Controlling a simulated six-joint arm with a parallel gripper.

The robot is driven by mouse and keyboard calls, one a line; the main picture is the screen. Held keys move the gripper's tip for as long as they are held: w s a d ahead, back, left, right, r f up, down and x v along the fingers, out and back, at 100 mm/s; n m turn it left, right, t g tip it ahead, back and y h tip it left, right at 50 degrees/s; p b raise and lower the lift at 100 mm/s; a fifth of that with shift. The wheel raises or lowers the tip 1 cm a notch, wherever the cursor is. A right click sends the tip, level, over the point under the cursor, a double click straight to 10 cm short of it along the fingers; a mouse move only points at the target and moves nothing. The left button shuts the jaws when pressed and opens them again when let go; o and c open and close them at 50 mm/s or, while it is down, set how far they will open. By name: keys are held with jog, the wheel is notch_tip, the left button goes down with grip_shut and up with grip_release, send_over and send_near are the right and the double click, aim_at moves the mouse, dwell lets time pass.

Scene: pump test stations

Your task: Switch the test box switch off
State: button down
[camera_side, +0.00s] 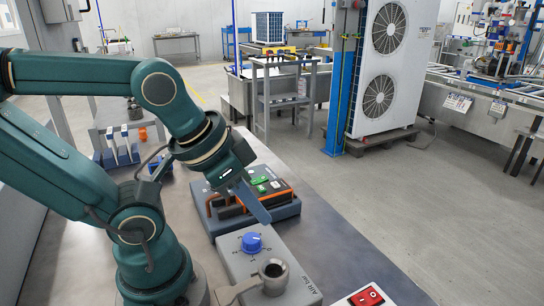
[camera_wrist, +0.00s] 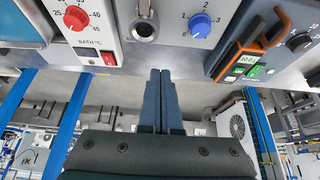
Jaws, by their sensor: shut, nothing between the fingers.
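A dark box (camera_wrist: 222,62) with orange handles, a lit display, a green switch-like part (camera_wrist: 253,71) and a black knob (camera_wrist: 299,43) is at the upper right in the wrist view. It also shows in the side view (camera_side: 228,228), partly behind my gripper. A red rocker switch (camera_wrist: 108,57) sits on a white box marked BATH °C (camera_wrist: 85,35). It also shows in the side view (camera_side: 366,297). No label tells me which is the test box. My gripper (camera_wrist: 160,72) is shut and empty; in the side view its fingertips (camera_side: 264,218) appear above the dark box's front edge.
A grey box marked AIR bar with a blue knob (camera_side: 252,242) and a metal port (camera_side: 273,276) stands between the dark and white boxes. The blue knob also shows in the wrist view (camera_wrist: 200,26). The bench (camera_side: 335,235) right of the boxes is bare.

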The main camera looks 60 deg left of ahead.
dwell(0.3)
jog(key=c, duration=0.9)
grip_release()
jog(key=shift+s, duration=0.1)
jog(key=w+a+r+m, duration=0.2)
jog(key=w+r+m, duration=0.1)
jog(key=w+r, duration=0.1)
jog(key=n+g, duration=0.3)
jog(key=g, duration=0.3)
send_over(257, 180)
notch_tip(257, 180, down, 10)
jog(key=shift+w+d+f, duration=0.1)
jog(key=shift+f, duration=2.5)
